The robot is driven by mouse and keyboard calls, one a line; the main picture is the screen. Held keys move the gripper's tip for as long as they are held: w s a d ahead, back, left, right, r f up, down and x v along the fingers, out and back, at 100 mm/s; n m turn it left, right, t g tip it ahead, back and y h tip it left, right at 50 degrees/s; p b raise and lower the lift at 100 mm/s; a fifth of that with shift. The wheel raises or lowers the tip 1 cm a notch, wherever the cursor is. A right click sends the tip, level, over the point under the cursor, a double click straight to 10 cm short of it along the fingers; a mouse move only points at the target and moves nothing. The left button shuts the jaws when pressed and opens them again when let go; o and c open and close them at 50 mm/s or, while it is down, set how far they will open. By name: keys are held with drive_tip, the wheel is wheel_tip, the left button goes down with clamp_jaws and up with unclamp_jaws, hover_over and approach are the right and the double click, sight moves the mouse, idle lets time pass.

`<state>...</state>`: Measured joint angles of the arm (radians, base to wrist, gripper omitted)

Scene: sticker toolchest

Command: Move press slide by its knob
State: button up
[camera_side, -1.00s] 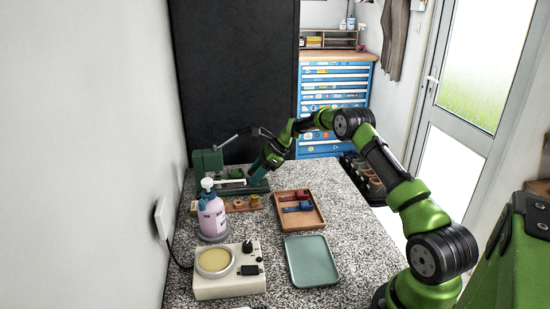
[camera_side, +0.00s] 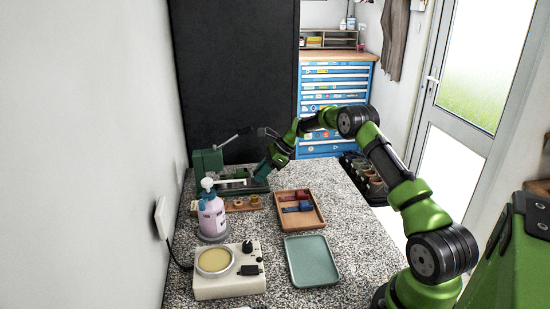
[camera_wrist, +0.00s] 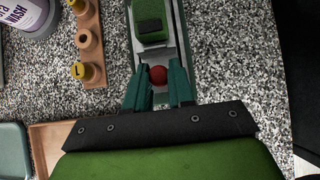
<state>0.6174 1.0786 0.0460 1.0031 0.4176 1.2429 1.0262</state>
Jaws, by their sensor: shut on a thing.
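The press (camera_side: 208,162) is a green machine with a lever, at the far left of the worktop in the side view. Its long green base also shows in the wrist view. The press slide (camera_wrist: 152,52) is a grey metal piece in the base's channel, carrying a dark green block (camera_wrist: 151,26). Its red round knob (camera_wrist: 158,77) sits at the slide's near end. My gripper (camera_wrist: 159,72) is shut on the knob, with one green finger on each side of it. In the side view my gripper (camera_side: 265,170) is over the press base and hides the knob.
A pump bottle (camera_side: 211,212) and a wooden holder (camera_side: 236,209) stand in front of the press. A brown tray (camera_side: 315,223) with red and blue pieces, a green tray (camera_side: 312,264) and a white device (camera_side: 230,286) lie nearer. The worktop right of the press is clear.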

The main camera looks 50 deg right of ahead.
drive_tip(key=shift+s+d, duration=3.85)
drive_tip(key=shift+d, duration=0.05)
drive_tip(key=o, duration=0.7)
drive_tip(key=shift+r, duration=0.15)
drive_tip(key=shift+r, duration=2.85)
drive_tip(key=shift+a, duration=0.1)
